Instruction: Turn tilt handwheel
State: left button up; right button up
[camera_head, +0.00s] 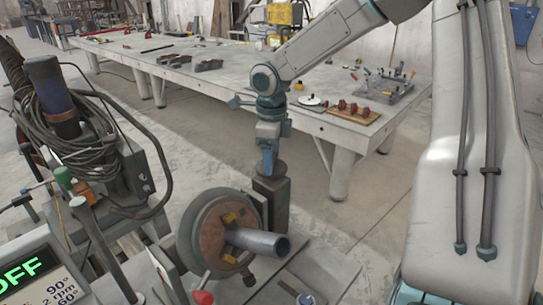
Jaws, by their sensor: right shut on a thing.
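The tilt positioner stands at the lower middle, with a round brown faceplate (212,238) carrying a short grey pipe (258,242). Yellow clamps (229,218) sit around the pipe. My right gripper (270,215) is dark grey and points down at the end of its arm, close by the faceplate's upper right rim. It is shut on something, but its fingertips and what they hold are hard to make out. I cannot clearly see the tilt handwheel. A red knob (203,298) shows at the bottom edge, below the faceplate. My left gripper is not in view.
A long grey table (240,75) with tools crosses the back. A wooden board with red pieces (353,111) lies near its right end. A cable-wrapped machine (75,135) and a display reading OFF (40,275) stand at left. Floor (365,190) is open right of the positioner.

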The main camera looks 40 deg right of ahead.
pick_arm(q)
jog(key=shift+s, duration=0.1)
pick_arm(e)
jog(key=shift+r, duration=0.1)
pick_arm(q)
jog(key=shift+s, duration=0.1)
pick_arm(e)
jog(key=o, duration=1)
notch_tip(320, 180, up, 8)
jog(key=shift+r+b, duration=0.1)
jog(key=shift+b, duration=0.35)
pick_arm(q)
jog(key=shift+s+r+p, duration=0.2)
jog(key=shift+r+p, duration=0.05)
jog(key=shift+p, duration=0.55)
pick_arm(e)
notch_tip(320, 180, up, 2)
jog(key=shift+r, duration=0.25)
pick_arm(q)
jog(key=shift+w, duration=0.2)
